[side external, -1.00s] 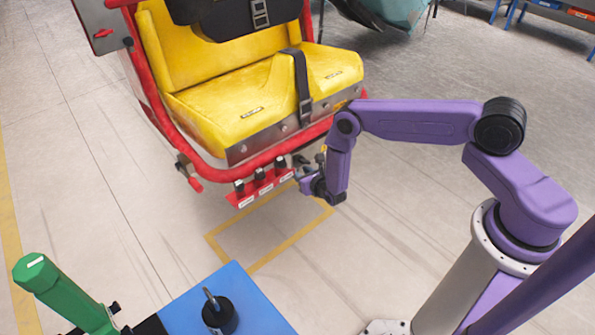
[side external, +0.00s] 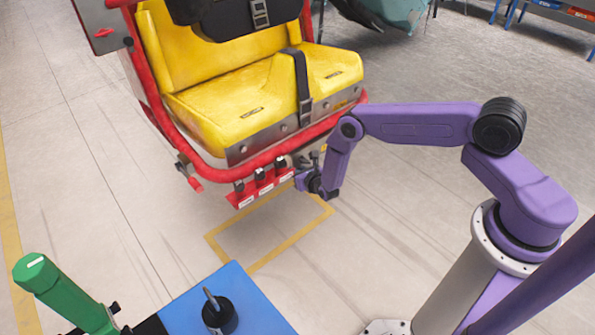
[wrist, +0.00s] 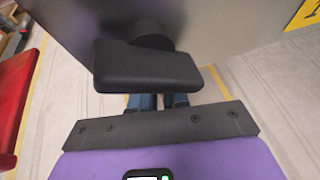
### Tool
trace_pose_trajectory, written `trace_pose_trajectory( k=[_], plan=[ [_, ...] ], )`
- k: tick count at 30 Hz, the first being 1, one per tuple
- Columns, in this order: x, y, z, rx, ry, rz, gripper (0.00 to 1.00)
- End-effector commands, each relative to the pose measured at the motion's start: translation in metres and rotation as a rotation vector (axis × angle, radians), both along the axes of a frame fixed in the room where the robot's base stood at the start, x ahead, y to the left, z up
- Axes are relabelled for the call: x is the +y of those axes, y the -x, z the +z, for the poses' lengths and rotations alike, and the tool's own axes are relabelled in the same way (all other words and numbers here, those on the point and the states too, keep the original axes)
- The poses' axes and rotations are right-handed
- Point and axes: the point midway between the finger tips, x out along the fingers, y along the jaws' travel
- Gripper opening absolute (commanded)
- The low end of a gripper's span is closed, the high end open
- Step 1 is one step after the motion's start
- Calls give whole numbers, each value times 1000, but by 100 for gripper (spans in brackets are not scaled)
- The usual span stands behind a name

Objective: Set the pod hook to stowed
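The pod is a yellow two-part seat (side external: 220,110) in a red tube frame in the side view. A red bracket (side external: 245,201) with black knobs and white labels hangs below its front edge. My gripper (side external: 301,180) is low at the pod's front right corner, just right of that bracket. In the wrist view a black handle (wrist: 148,68) on a round black base stands out from a grey panel. The hook's setting cannot be read.
A blue-topped bench (side external: 255,310) with a black round fitting and a green handle (side external: 65,295) stand at the front left. A yellow floor outline (side external: 225,257) lies under the pod. The floor between the pod and my base is clear.

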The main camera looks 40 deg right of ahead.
Motion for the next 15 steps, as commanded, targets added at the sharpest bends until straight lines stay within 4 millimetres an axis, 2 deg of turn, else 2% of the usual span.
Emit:
trace_pose_trajectory(
  k=[15],
  plan=[
    [0, -7, 0, -137, -2, 0, 0]
  ],
)
